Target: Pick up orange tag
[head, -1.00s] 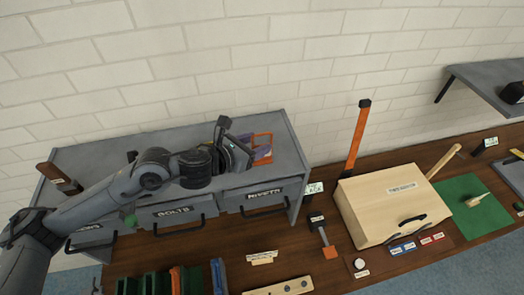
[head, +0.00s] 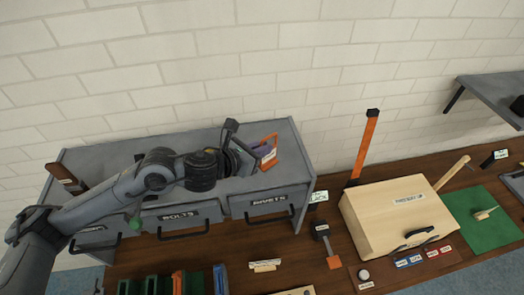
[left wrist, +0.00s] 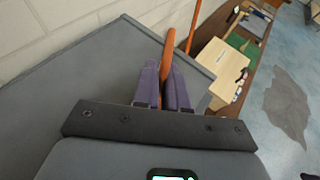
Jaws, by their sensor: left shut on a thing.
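The orange tag (head: 275,152), a thin orange piece with a pale label, shows above the top of the grey drawer cabinet. My left gripper (head: 265,152) reaches it from the left, its purple fingers shut on the tag. In the left wrist view the orange tag (left wrist: 166,52) stands edge-on between the two purple fingers (left wrist: 163,85), which hide its lower part. The tag looks tilted upright; whether it still touches the cabinet top I cannot tell. My right gripper is in neither view.
The grey cabinet (head: 285,150) has drawers labelled bolts and rivets. A white brick wall (head: 300,70) stands close behind it. An orange-handled upright tool (head: 366,145) and a wooden box (head: 395,215) stand to the right. The cabinet top around the tag is largely clear.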

